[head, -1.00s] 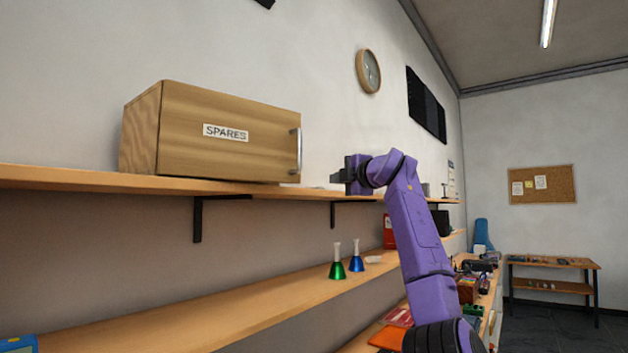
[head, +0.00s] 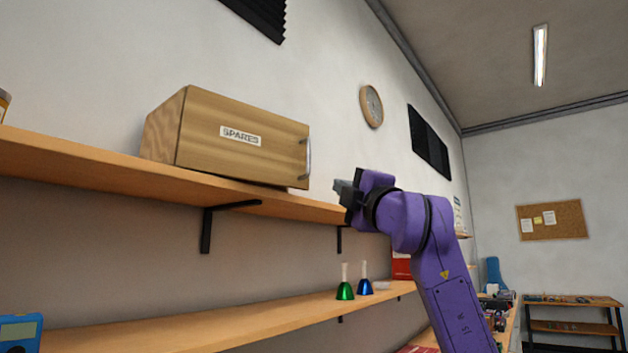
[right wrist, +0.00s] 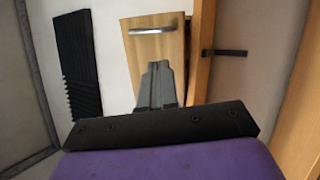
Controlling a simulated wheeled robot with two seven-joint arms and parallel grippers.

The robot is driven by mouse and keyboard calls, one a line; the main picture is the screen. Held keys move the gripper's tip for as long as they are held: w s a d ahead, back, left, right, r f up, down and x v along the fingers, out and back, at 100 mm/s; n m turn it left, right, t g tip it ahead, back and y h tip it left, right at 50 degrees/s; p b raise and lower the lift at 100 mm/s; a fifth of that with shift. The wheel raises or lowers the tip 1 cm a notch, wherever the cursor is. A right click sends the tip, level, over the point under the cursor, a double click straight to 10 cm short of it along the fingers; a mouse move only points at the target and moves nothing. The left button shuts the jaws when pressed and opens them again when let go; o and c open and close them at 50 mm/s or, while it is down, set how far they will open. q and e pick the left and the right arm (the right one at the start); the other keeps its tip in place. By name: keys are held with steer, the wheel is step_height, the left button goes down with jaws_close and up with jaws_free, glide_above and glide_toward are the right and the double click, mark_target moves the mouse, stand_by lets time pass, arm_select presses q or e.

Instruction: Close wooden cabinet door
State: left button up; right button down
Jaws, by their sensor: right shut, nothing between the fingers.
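The wooden cabinet (head: 165,130) labelled SPARES sits on the upper shelf in the head view. Its door (head: 245,148) looks flush or nearly flush with the body; I cannot tell whether a small gap is left. The metal door handle (head: 308,158) is at the door's right edge. My right gripper (head: 343,190) is just right of the handle in the picture, seemingly apart from it. In the right wrist view the shut, empty fingers (right wrist: 158,88) overlap the door (right wrist: 150,55), below its handle (right wrist: 154,30). My left gripper is out of view.
The upper shelf (head: 90,160) runs under the cabinet, with black brackets (head: 206,230) below. A wall clock (head: 371,106) hangs beyond the cabinet.

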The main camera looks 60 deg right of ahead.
mark_target(309, 172)
arm_select(q)
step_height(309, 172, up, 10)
steer(key=p, duration=0.9)
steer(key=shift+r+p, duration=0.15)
steer(key=shift+p, duration=0.25)
arm_select(e)
steer(key=x, duration=1.4)
steer(key=shift+d+f, duration=0.15)
steer(key=shift+d, duration=0.15)
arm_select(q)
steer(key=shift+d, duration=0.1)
arm_select(e)
steer(key=shift+w, duration=0.1)
